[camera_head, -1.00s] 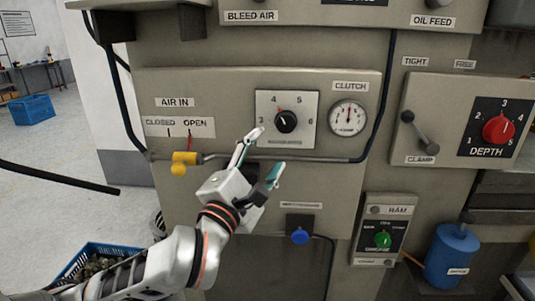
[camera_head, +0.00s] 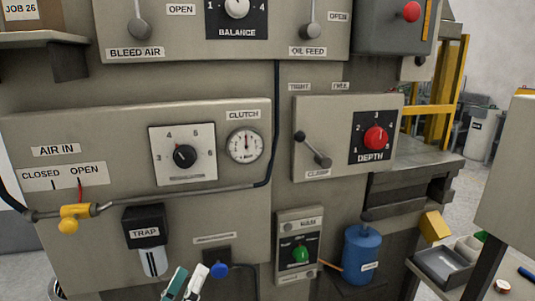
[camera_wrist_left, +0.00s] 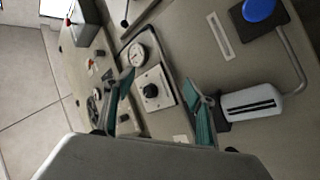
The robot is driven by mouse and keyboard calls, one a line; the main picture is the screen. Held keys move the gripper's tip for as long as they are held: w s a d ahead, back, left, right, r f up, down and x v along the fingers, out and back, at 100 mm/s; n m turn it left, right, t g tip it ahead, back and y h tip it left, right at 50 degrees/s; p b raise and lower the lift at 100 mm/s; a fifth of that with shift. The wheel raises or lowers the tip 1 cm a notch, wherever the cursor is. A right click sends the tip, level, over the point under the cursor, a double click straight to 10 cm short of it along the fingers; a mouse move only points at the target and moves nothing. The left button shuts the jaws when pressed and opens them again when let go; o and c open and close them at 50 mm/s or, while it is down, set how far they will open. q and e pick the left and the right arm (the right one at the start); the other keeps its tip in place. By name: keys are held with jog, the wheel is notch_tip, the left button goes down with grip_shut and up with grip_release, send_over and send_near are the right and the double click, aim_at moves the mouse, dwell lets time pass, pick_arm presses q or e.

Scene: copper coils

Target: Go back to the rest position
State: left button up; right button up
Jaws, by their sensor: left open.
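My left gripper (camera_head: 186,284) is at the bottom edge of the head view, in front of the lower panel. Only its teal and pale fingertips show there. In the left wrist view its two teal-padded fingers (camera_wrist_left: 158,84) stand wide apart with nothing between them. The black pressure knob (camera_wrist_left: 151,91) on its pale plate shows in the background between the fingers. The knob also shows in the head view (camera_head: 184,156), well above the gripper. The trap (camera_head: 144,225), a black cap with a pale bowl, is up and left of the fingertips. My right gripper is not in view.
The yellow air valve (camera_head: 75,211) is on a pipe at the left. A blue knob (camera_head: 219,271) is just right of the fingertips. The RAM box (camera_head: 299,230), blue canister (camera_head: 362,254) and grey tray (camera_head: 442,268) are further right.

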pick_arm(q)
jog(key=s+f+m+g+y, duration=0.1)
jog(key=s+f+m+g, duration=0.2)
jog(key=f, duration=0.9)
jog(key=s+f+m+g+y, duration=0.1)
jog(key=s+f+m+g, duration=0.25)
jog(key=f, duration=0.75)
jog(key=s+a+f+m+g+y, duration=0.1)
jog(key=s+a+f+g, duration=0.1)
jog(key=s+f, duration=0.3)
jog(key=s+a+f+g+y, duration=0.2)
jog(key=s+f, duration=0.3)
jog(key=f, duration=0.5)
jog(key=shift+a+m, duration=0.35)
jog(key=shift+a, duration=0.5)
jog(key=shift+g, duration=0.25)
